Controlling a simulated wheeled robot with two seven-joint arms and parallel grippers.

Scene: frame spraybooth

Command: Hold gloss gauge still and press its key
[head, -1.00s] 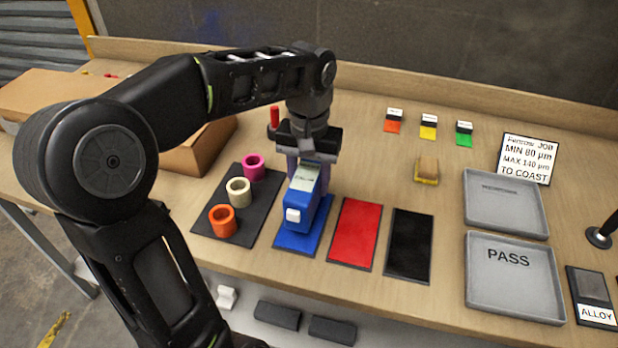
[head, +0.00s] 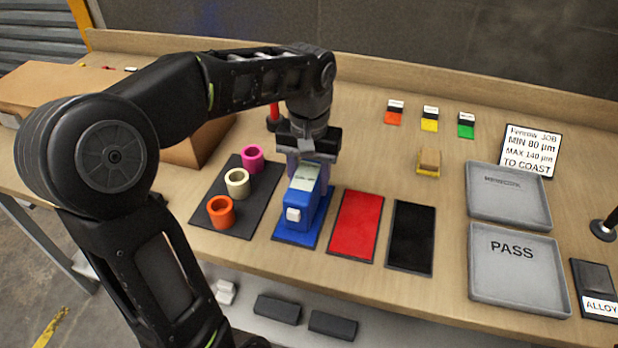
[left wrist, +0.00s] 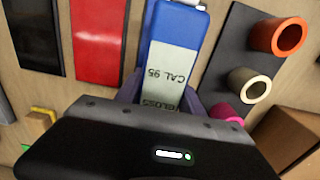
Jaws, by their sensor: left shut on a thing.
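The gloss gauge (head: 300,197) is a blue block with a pale label on top and a white key (head: 293,214) on its near end. It stands on a blue panel (head: 291,236) on the bench. My left gripper (head: 306,172) comes down over the gauge's far part and is shut on its sides. In the left wrist view the gauge (left wrist: 172,60) lies between the fingers, its label reading "CAL 95" and "GLOSS". The far part of the gauge is hidden by the gripper. My right gripper is in neither view.
A dark mat with orange (head: 221,212), cream (head: 237,184) and pink (head: 252,158) rings lies left of the gauge. Red (head: 356,226) and black (head: 411,237) panels lie to its right. Grey trays (head: 513,269) are further right. A cardboard box (head: 201,143) stands behind left.

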